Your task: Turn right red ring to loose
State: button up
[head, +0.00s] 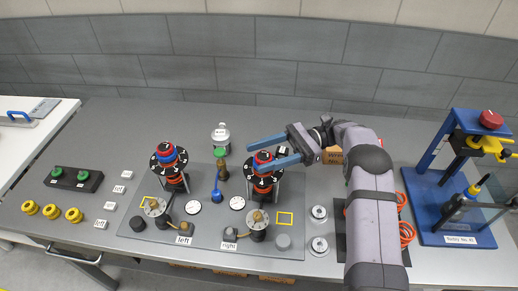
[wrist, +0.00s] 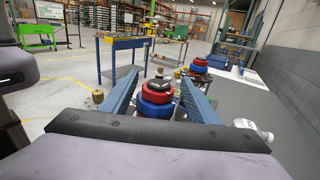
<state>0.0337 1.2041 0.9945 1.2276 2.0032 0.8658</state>
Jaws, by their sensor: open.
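In both views the red ring shows between the fingers; the wrist view (wrist: 161,76) shows a gap on each side, and no clear contact. I cannot tell whether the fingers are exactly at the ring's height. The left red ring (head: 167,149) stands on a similar assembly, apart from my gripper.
A clear bottle (head: 221,138) stands behind, between the assemblies. Gauges and valves with "left" and "right" labels stand in front on the grey plate (head: 210,247). Round metal pieces (head: 319,245) lie right of the plate. A blue press stand (head: 457,227) is at the far right.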

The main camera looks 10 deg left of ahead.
jog(key=p, duration=0.1)
jog(key=d+p, duration=0.1)
jog(key=p, duration=0.1)
jog(key=shift+w+r, duration=0.2)
jog(key=shift+r, duration=0.1)
notch_tip(320, 180, up, 6)
jog(key=p, duration=0.6)
jog(key=shift+r+p, duration=0.2)
jog(key=shift+p, duration=0.2)
